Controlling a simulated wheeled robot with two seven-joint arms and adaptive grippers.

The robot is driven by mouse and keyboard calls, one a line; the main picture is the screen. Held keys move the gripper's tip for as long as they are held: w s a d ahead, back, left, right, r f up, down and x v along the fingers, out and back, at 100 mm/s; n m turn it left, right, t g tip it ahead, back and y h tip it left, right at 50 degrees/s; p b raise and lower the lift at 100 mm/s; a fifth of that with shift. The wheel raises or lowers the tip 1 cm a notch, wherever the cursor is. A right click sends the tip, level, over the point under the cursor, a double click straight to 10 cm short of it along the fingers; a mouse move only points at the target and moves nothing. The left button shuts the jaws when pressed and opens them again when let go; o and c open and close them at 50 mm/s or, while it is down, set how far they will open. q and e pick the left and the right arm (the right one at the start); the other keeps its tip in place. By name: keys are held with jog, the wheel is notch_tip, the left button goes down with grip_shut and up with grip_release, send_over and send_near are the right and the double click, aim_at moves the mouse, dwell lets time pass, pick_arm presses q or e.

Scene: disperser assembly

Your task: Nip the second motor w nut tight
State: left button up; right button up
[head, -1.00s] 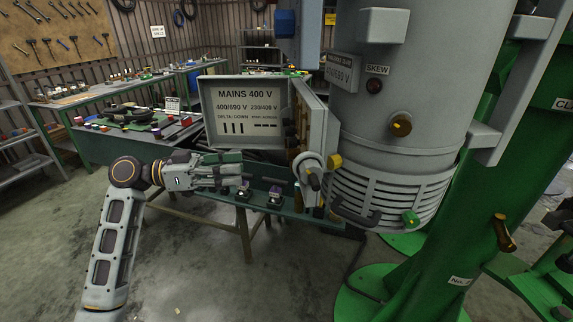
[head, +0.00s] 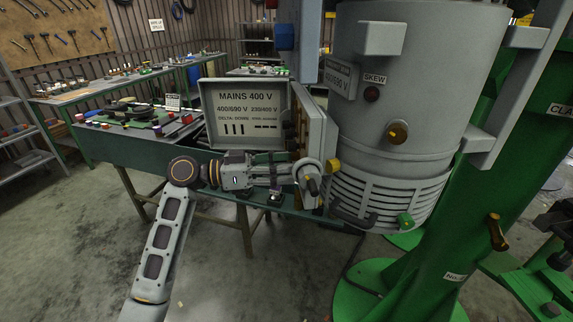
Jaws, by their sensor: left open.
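The large grey motor (head: 395,130) stands upright at the right. Its terminal box (head: 318,125) opens to the left and is seen nearly edge-on, with small dark and brass-coloured parts just showing inside. The lid with "MAINS 400 V" (head: 248,98) is at its left. I cannot make out the w nuts. My left gripper (head: 288,175) is open and points right, close to the lower part of the box by the round grey cable gland (head: 308,172). Its fingertips are small here, and I cannot tell whether they touch anything. My right gripper is not in view.
A green bench (head: 215,200) runs below my left gripper with small parts on it. The motor's slotted lower cowl (head: 385,195) and a green column (head: 440,215) fill the right. Grey floor in front is clear.

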pick_arm(q)
jog(key=shift+d, duration=0.5)
jog(key=shift+c, duration=0.2)
grip_shut()
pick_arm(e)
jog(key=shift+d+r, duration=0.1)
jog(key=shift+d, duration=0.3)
